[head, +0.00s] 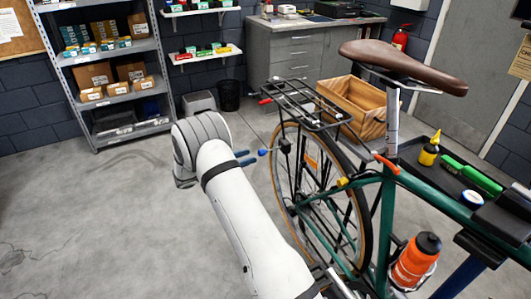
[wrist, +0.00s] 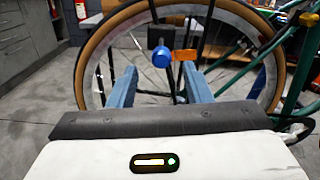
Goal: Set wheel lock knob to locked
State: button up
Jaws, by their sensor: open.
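A round blue knob (wrist: 161,57), which I take to be the wheel lock knob, shows in the wrist view in front of the rear wheel (wrist: 90,62). It shows in the head view as a small blue ball (head: 263,152) on the left side of the wheel. Its locked or unlocked setting cannot be read. My gripper (wrist: 159,76) is open, its two blue fingers on either side of the knob in the picture. In the head view my gripper (head: 246,157) is just left of the knob, with a small gap.
The green bike frame (head: 388,205) carries an orange bottle (head: 413,262) and a rear rack (head: 300,100). An orange reflector (wrist: 186,55) is right of the knob. A wooden crate (head: 365,98) stands behind the wheel. The floor (head: 110,220) at left is clear.

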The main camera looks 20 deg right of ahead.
aim_at(259, 153)
jog(key=d, duration=0.6)
jog(key=shift+d+p, duration=0.3)
jog(key=shift+d, duration=0.1)
grip_shut()
